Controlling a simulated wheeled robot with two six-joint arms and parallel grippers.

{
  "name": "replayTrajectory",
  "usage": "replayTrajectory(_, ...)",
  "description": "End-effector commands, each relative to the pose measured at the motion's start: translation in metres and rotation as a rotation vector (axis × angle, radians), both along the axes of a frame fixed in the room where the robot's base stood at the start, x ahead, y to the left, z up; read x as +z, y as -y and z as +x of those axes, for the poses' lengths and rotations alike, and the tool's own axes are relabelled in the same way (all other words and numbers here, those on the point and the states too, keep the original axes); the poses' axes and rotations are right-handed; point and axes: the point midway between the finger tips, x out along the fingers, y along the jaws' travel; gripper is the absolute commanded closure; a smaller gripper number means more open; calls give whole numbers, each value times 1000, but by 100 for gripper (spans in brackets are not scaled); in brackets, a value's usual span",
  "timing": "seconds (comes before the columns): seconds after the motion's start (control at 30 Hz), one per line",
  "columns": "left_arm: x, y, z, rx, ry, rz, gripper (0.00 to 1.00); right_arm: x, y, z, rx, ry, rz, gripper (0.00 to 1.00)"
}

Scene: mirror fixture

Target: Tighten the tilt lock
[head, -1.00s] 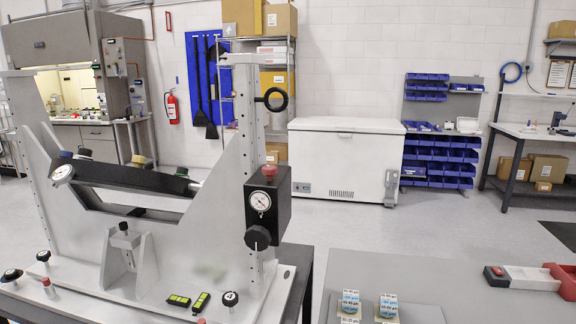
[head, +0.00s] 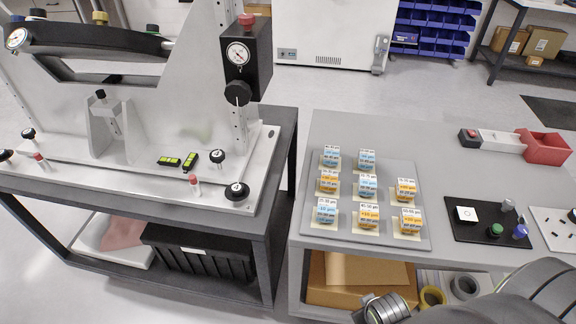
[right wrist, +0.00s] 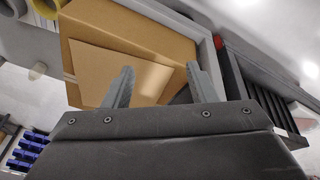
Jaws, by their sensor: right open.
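The mirror fixture (head: 190,105) stands on the left cart, with a dark curved bar (head: 90,40) across its frame. A black box on its right post carries a round gauge (head: 238,53), a red knob (head: 247,19) on top and a black knob (head: 238,93) below. I cannot tell which knob is the tilt lock. Several black-topped knobs, one of them at the near right corner (head: 236,191), stand on the base plate. My right gripper (right wrist: 160,82) is open and empty in the right wrist view, with a cardboard box beyond its fingers. My left gripper is out of view.
A gap separates the two carts. Cardboard boxes (head: 345,297) and tape rolls lie on the lower shelf.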

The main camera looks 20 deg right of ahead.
Motion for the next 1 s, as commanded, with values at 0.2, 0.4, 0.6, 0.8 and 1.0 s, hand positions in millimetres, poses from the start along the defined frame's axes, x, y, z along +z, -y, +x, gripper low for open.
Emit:
replayTrajectory(0.2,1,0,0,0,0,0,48,86,-3,16,11,79,-8,48)
replayTrajectory(0.4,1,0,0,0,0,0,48,181,-8,79,76,304,3,48)
replayTrajectory(0.6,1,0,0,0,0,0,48,255,-15,159,154,551,47,48)
replayTrajectory(0.8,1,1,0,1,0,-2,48,353,-26,235,243,813,108,48)
replayTrajectory(1.0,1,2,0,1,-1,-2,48,469,-41,282,335,1054,185,48)
